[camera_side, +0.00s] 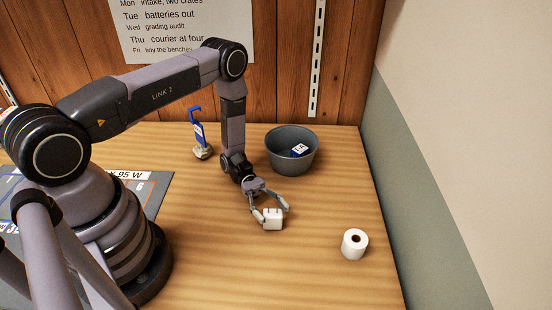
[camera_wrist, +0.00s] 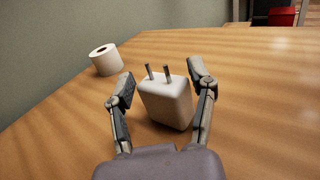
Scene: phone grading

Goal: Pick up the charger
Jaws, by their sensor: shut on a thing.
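The charger (camera_side: 273,218) is a small white block with two metal prongs, which show on its top in the wrist view (camera_wrist: 166,100). My gripper (camera_side: 272,213) is shut on the charger, with one finger on each side of it. In the wrist view my gripper's fingers (camera_wrist: 163,92) flank the charger, and a narrow gap seems to show beside the left finger. The charger is upright, at or just above the wooden table; I cannot tell whether its base touches the wood.
A white paper roll (camera_side: 355,244) stands to the right, also in the wrist view (camera_wrist: 106,60). A blue hooked tool (camera_side: 197,128) stands at the back. The table (camera_side: 230,270) in front is clear.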

